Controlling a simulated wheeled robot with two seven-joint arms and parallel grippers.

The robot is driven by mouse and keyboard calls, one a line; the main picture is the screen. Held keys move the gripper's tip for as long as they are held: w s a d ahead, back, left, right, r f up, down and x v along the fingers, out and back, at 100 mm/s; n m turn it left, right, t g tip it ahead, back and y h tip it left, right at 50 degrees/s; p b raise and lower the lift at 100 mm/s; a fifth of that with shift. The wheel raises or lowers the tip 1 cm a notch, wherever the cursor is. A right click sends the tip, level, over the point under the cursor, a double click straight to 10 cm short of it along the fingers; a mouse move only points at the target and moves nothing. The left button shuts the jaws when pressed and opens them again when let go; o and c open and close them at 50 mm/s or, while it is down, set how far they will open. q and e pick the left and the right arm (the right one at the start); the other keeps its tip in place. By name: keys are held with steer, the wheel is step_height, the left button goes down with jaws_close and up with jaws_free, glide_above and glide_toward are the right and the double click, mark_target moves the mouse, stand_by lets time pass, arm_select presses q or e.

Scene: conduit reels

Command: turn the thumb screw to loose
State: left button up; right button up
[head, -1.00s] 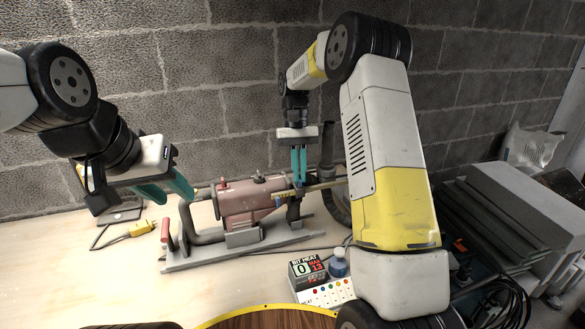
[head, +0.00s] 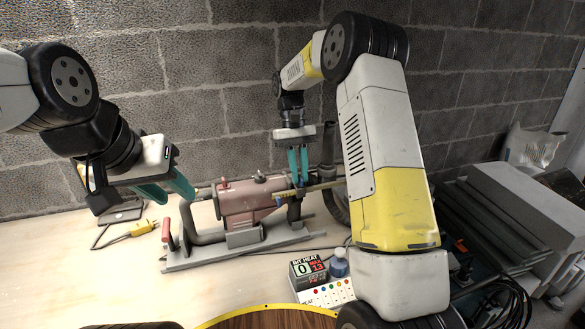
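A pink machine body (head: 243,205) sits on a grey base (head: 215,258) on the bench. A small dark knob (head: 260,177) stands on its top. A brass rod (head: 325,184) runs out of its right end, with a dark clamp (head: 294,208) below it. I cannot pick out the thumb screw for certain; the fingers may hide it. My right gripper (head: 300,183) points down over the rod by the clamp, its teal fingers slightly apart; contact is unclear. My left gripper (head: 179,198) is open and empty, left of the machine.
A counter box reading "BIT HEAT" (head: 309,270) and a blue bottle (head: 339,264) stand in front. A yellow plug (head: 141,228) with its cable lies at left. Grey panels (head: 515,225) are stacked at right. The bench front left is clear.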

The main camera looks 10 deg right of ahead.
steer(key=shift+o, duration=0.7)
steer(key=v, duration=0.7)
steer(key=shift+r, duration=0.35)
steer(key=shift+w+r, duration=0.1)
steer(key=s+d+r+t+y, duration=0.25)
steer(key=s+r+t, duration=0.25)
steer(key=s+r, duration=0.65)
steer(key=s+f+m+t, duration=0.1)
steer(key=s+f+t, duration=0.1)
steer(key=s, duration=0.6)
steer(key=s+f+t, duration=0.3)
steer(key=s, duration=0.6)
steer(key=shift+d+m+t+y, duration=0.3)
steer(key=shift+d+m+y, duration=0.05)
steer(key=shift+d+m, duration=0.05)
